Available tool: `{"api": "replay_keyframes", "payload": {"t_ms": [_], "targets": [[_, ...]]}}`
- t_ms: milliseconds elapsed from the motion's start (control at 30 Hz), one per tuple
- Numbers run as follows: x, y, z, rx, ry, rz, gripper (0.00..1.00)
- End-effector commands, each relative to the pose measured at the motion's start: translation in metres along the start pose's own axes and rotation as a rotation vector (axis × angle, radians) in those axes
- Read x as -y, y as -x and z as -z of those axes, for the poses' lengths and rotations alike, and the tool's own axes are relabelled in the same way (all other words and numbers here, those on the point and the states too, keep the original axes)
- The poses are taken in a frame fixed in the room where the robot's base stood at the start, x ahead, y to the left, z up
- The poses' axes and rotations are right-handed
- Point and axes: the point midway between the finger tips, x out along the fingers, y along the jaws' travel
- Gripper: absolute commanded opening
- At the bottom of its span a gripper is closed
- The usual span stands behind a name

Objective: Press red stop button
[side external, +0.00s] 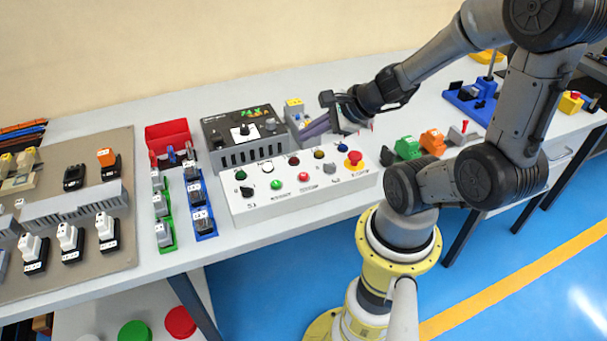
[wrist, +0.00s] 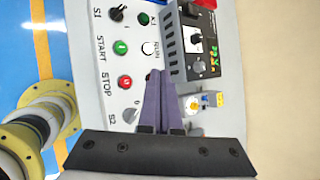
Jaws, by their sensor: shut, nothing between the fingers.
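The white control panel (side external: 262,207) lies on the bench. Its red stop button (side external: 304,177) sits in the front row, right of the green start button (side external: 276,185). In the wrist view the red stop button (wrist: 124,82) is beside the word STOP, uncovered. My gripper (side external: 304,135) is shut and empty, with purple fingers above the panel's back edge by the black box. In the wrist view my gripper's fingertips (wrist: 155,76) appear to the right of the stop button, apart from it. Their exact height above the panel is unclear.
A black control box (side external: 243,138) stands close behind the panel. A red mushroom button on a yellow base (side external: 354,159) is at the panel's right end. A selector knob (side external: 330,168) neighbours the stop button. Green and orange blocks (side external: 408,147) stand to the right.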

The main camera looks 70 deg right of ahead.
Motion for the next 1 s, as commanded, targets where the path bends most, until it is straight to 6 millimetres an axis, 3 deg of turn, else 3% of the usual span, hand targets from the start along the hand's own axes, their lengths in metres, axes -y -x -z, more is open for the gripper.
{"api": "replay_keyframes", "payload": {"t_ms": [367, 1000], "targets": [[-0.003, -0.004, 0.002, 0.001, 0.001, -0.002, 0.00], [-0.035, -0.049, 0.035, 0.001, 0.002, -0.001, 0.00]]}}
